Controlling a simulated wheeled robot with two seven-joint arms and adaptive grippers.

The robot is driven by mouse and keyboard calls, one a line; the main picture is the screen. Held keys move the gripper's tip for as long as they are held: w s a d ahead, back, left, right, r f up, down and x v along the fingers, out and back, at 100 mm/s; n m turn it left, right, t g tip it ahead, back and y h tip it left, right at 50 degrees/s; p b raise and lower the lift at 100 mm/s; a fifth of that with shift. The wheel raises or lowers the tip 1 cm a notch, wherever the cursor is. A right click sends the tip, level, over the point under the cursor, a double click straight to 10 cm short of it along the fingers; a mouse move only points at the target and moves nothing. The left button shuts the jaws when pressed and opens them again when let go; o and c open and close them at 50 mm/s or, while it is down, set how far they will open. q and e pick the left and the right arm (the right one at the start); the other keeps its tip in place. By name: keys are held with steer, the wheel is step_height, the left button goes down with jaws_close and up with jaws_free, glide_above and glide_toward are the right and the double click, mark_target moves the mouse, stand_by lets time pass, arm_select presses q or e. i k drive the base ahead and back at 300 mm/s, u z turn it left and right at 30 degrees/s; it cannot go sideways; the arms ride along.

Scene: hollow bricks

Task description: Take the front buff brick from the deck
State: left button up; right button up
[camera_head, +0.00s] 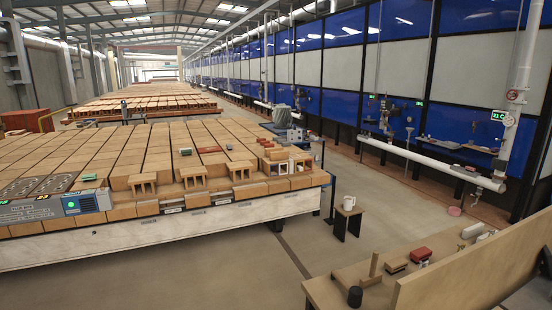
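A wide deck (160,239) with a pale side fills the left and middle of the head view, its top covered with rows of buff blocks. Several hollow buff bricks stand along its near edge: one at the left (142,183), one in the middle (192,177) and one further right (240,171). More buff bricks (278,154) are grouped near the right corner. I cannot tell which one is meant by the front brick. Neither of my grippers shows.
A bench (322,291) at lower right holds a red block (420,254), a dark cylinder (355,296) and small items. A small stand (347,222) with a white mug (349,203) is beside the deck's right corner. Open floor (250,262) lies before the deck.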

mark_target(274, 156)
steer(key=u, duration=0.6)
steer(key=i, duration=4.75)
steer(key=z, duration=1.75)
steer(key=i, duration=2.95)
steer(key=u, duration=2.2)
